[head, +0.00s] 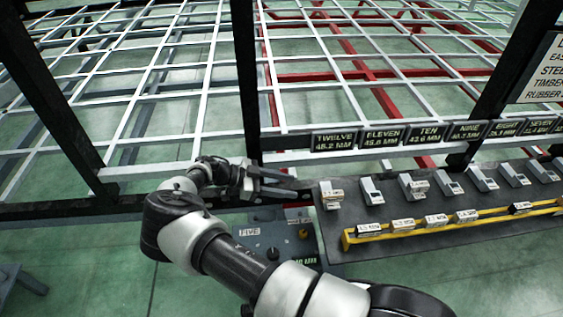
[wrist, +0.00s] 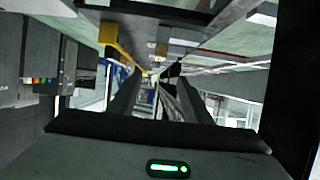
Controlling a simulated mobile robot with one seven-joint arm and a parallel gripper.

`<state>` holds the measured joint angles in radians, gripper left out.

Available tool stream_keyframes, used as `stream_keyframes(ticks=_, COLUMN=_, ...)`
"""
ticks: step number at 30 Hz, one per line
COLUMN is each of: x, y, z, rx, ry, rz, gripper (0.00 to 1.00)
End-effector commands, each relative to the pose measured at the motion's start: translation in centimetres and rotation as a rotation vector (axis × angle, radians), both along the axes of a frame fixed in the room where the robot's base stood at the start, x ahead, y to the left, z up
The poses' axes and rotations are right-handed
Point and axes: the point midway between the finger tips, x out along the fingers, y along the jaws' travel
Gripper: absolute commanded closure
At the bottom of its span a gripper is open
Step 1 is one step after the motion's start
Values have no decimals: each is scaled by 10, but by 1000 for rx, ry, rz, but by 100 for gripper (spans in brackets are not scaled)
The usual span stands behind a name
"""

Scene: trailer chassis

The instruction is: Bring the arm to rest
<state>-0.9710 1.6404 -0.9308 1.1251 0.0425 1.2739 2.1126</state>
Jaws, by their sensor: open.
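My arm (head: 230,262) reaches from the bottom of the head view up and left, bent at the elbow, over the front edge of a chassis frame. My gripper (head: 293,184) points right, just left of the row of grey blocks. Its two fingers are apart with nothing visible between them. The wrist view also shows my gripper (wrist: 157,82) with its dark fingers apart and an empty gap. Part of the dark panel below the gripper is hidden by my arm.
A dark bench (head: 335,241) holds several grey blocks and a yellow rail (head: 400,228) with small labelled pieces. Number signs (head: 383,137) hang above it. A dark post (head: 245,75) stands behind the gripper. A control panel (head: 275,240) lies below. Green floor (head: 85,260) is open at left.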

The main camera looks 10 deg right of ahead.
Motion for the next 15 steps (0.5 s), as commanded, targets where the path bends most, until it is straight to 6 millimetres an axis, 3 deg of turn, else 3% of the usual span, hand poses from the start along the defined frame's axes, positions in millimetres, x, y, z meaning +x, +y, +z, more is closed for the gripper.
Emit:
stream_keyframes(ticks=8, x=0, y=-5, z=11, rx=44, ry=29, rz=-24, gripper=55)
stream_keyframes(ticks=15, x=-11, y=-27, z=65, rx=315, ry=206, rz=-84, gripper=55)
